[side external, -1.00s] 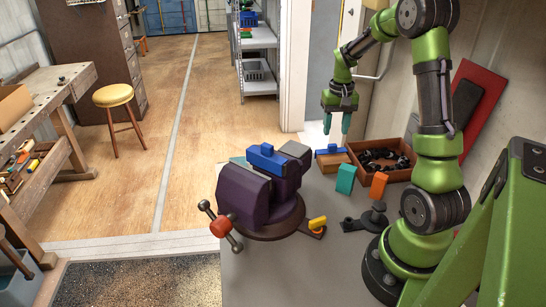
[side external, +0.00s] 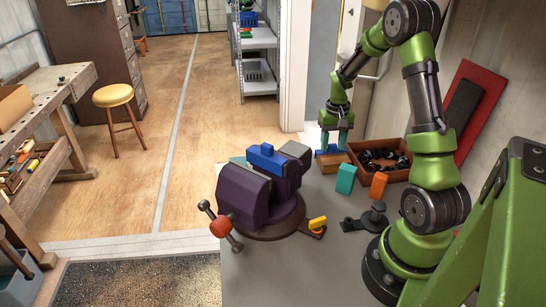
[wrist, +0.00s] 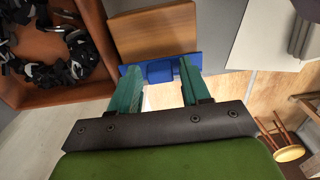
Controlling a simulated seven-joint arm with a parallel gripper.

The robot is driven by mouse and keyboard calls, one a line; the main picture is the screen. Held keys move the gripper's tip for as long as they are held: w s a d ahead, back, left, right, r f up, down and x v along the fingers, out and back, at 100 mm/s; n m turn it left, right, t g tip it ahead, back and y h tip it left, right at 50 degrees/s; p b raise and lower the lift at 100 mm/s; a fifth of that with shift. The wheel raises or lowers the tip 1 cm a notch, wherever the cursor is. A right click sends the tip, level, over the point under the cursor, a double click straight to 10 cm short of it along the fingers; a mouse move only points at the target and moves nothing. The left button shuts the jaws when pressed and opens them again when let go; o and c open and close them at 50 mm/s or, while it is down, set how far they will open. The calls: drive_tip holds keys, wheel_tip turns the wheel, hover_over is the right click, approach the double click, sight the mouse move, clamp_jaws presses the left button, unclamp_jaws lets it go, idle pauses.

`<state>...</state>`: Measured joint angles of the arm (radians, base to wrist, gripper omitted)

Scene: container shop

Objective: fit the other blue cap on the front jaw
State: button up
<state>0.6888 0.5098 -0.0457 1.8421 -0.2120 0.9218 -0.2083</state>
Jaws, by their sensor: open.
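The purple vise (side external: 243,195) stands on the grey bench. One blue cap (side external: 266,158) sits on top of it, beside its grey block (side external: 296,150). The other blue cap (side external: 331,160) is at the wooden block near the bench's far edge; it also shows in the wrist view (wrist: 160,72), along the block's near edge. My gripper (side external: 336,146) is low over this cap. In the wrist view, my gripper's teal fingers (wrist: 160,68) are apart, on either side of the cap's raised middle. Contact between fingers and cap cannot be told.
The wooden block (wrist: 153,32) lies beside a brown tray (wrist: 60,93) of black parts. A teal block (side external: 345,179), an orange block (side external: 379,185) and a dark metal fitting (side external: 374,218) stand between the vise and my base. The bench front is clear.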

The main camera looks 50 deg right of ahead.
sight(333, 144)
drive_tip(key=shift+c, duration=0.5)
drive_tip(key=c, duration=0.7)
drive_tip(key=shift+r, duration=2.55)
